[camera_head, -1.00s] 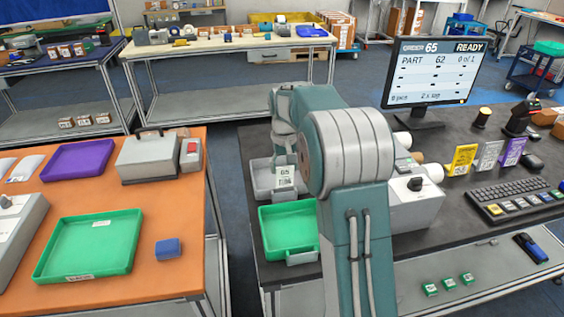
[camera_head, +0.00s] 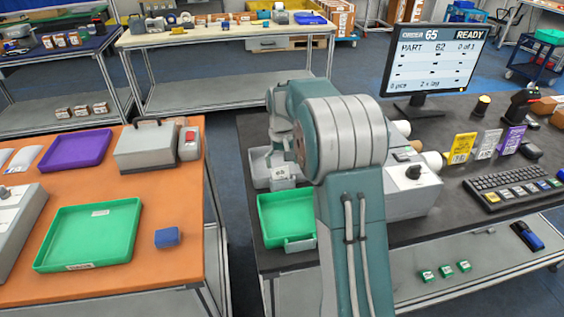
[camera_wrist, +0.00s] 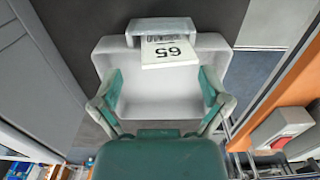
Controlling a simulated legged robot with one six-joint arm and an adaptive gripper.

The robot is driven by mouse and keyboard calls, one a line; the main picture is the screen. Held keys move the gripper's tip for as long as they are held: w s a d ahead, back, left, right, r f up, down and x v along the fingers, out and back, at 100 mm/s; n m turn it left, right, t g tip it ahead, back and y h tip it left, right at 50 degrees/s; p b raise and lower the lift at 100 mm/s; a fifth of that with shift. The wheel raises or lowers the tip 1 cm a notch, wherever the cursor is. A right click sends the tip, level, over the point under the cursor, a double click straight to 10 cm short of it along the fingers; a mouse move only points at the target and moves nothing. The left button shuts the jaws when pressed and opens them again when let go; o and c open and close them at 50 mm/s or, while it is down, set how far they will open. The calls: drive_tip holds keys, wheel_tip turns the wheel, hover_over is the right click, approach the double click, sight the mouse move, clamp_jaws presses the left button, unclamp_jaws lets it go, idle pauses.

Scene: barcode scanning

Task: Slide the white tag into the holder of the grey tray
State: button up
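The grey tray (camera_head: 259,163) stands on the dark bench behind a green tray, and its inside fills the middle of the wrist view (camera_wrist: 160,105). Its holder (camera_wrist: 160,28) is a grey block on the tray's edge. The white tag (camera_wrist: 168,54) marked 65 stands in the holder, its printed number showing and its barcode end partly hidden by the holder; it also shows in the head view (camera_head: 283,172). My gripper (camera_wrist: 162,88) is open over the tray, one finger on each side, apart from the tag and empty. In the head view my arm partly hides the tray.
A green tray (camera_head: 262,232) sits just in front of the grey tray. A grey device (camera_head: 428,192) stands right of my arm, with yellow, white and purple cards (camera_head: 461,148) and a keyboard (camera_head: 517,189) beyond. An orange table (camera_head: 190,262) lies left across a gap.

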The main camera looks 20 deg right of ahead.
sight(281, 175)
drive_tip(key=shift+a, duration=0.1)
wheel_tip(281, 175, up, 12)
drive_tip(key=shift+w, duration=0.15)
idle(0.5)
idle(0.4)
drive_tip(key=s+a+r+t, duration=0.1)
drive_tip(key=s+a+r, duration=0.1)
drive_tip(key=s, duration=0.3)
drive_tip(key=s+a+r+n+t, duration=0.1)
drive_tip(key=s+a+r, duration=0.15)
drive_tip(key=s, duration=0.25)
drive_tip(key=s+a+r+t, duration=0.1)
drive_tip(key=s+a+r, duration=0.15)
drive_tip(key=s, duration=0.25)
drive_tip(key=s+a+f+t, duration=0.1)
drive_tip(key=s+a+f, duration=0.1)
drive_tip(key=s, duration=0.6)
drive_tip(key=s+a+f+n+t, duration=0.1)
drive_tip(key=s+f, duration=0.3)
drive_tip(key=s, duration=0.4)
drive_tip(key=shift+s+a+f+t, duration=0.25)
drive_tip(key=shift+s+a+t, duration=0.15)
drive_tip(key=shift+a, duration=0.3)
